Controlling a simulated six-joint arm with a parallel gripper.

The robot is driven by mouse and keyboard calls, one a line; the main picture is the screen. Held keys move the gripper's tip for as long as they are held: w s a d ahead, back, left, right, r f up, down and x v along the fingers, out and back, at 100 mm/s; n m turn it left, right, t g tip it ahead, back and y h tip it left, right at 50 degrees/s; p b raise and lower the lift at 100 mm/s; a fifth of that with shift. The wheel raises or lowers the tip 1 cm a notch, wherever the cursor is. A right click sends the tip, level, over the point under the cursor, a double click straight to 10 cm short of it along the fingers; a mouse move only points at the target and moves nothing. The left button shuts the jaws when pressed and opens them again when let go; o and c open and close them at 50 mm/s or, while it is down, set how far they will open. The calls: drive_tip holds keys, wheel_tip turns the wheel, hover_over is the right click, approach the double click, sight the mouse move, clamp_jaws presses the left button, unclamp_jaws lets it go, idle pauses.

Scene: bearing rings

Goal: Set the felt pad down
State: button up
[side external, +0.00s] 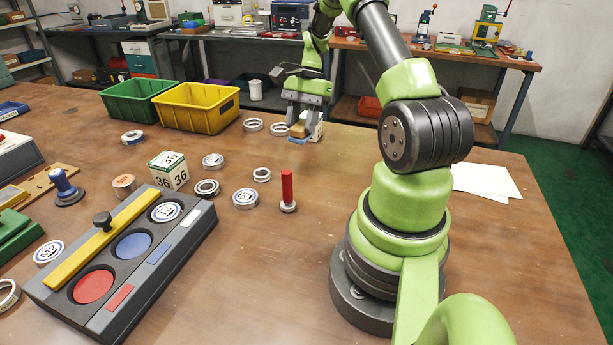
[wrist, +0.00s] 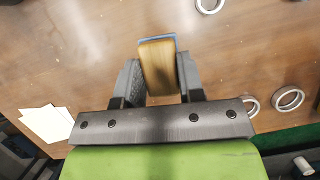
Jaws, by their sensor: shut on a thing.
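The felt pad (wrist: 157,66) is a wooden block with a blue layer showing along its far edge in the wrist view. My gripper (wrist: 160,82) is shut on it, with one dark finger on each side. In the side view the pad (side external: 298,131) is under my gripper (side external: 303,118), near the far edge of the table, with its blue side down. It is at or just above the table top; I cannot tell if it touches. The fingers partly hide its sides.
Rings (side external: 279,129) and (side external: 253,125) lie just left of the pad. A yellow bin (side external: 208,121) and a green bin (side external: 128,108) stand further left. A red-handled tool (side external: 287,188) stands nearer the camera. White papers (side external: 485,181) lie at right.

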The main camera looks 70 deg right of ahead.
drive_tip(key=shift+s+a+r+n, duration=0.1)
drive_tip(key=shift+s+a+n, duration=0.1)
drive_tip(key=shift+s+n, duration=0.3)
drive_tip(key=shift+s+a+f+g, duration=0.1)
drive_tip(key=shift+s+f+g, duration=0.1)
drive_tip(key=shift+f+g, duration=0.1)
drive_tip(key=shift+n, duration=0.3)
wheel_tip(320, 180, down, 9)
drive_tip(key=shift+f, duration=0.2)
drive_tip(key=o, duration=0.9)
drive_tip(key=shift+f, duration=0.1)
